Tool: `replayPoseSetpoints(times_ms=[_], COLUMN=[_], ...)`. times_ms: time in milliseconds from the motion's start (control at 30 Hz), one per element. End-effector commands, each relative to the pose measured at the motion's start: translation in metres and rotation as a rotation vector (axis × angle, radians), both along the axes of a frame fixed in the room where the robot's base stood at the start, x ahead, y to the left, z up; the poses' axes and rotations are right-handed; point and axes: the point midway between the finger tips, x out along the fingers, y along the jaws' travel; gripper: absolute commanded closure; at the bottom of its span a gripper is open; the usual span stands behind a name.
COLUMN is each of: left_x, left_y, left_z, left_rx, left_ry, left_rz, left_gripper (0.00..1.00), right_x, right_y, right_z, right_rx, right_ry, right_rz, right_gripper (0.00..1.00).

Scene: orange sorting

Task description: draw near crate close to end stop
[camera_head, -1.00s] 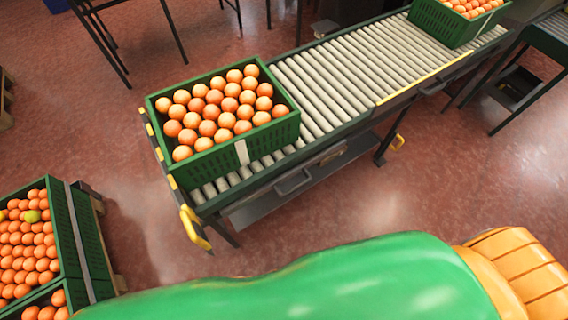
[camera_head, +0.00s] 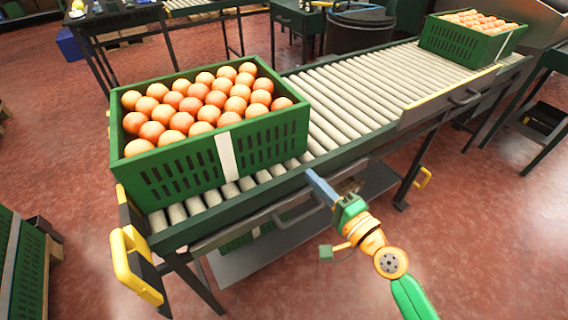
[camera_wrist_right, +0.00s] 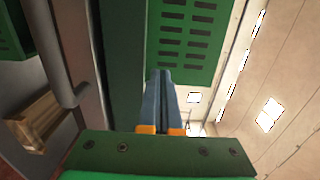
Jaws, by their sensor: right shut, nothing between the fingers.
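The near crate (camera_head: 180,184) is green, slotted and full of oranges, with a white strip on its front. It sits upright at the left end of the roller conveyor (camera_head: 352,92). The conveyor's left end has dark plates with yellow parts (camera_head: 124,262); which part is the end stop is hard to tell. My right gripper (camera_head: 312,178) is shut and empty at the conveyor's near edge, by the crate's right front corner. In the right wrist view its fingers (camera_wrist_right: 161,80) point at a slotted green wall (camera_wrist_right: 185,35); contact is unclear. My left gripper is out of view.
A far crate (camera_head: 455,40) of oranges stands at the conveyor's right end, with clear rollers between the two crates. A rail (camera_head: 450,98) runs along the near side. Another green crate (camera_head: 25,270) stands on the floor at lower left.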

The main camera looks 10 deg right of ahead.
Motion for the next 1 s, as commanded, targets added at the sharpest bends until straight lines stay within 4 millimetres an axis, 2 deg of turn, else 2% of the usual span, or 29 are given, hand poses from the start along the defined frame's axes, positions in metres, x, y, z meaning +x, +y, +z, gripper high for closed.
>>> replayPoseSetpoints(times_ms=[233, 333, 500, 867, 1000], left_x=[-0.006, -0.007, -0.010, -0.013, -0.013], left_y=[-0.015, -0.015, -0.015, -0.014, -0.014], left_z=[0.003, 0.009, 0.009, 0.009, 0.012], left_rx=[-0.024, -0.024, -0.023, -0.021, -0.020], left_ry=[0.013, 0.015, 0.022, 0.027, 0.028], left_rz=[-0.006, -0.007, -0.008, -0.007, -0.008], left_gripper=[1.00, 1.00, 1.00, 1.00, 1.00], right_x=[0.050, 0.055, 0.062, 0.063, 0.067], right_y=[0.020, 0.038, 0.052, 0.055, 0.064], right_z=[0.001, 0.001, -0.001, -0.001, -0.001], right_rx=[0.002, 0.001, -0.001, -0.004, 0.000], right_ry=[-0.002, 0.002, 0.002, 0.002, 0.003], right_rz=[0.001, 0.002, -0.001, -0.001, 0.001], right_gripper=[1.00, 1.00, 1.00, 1.00, 1.00])
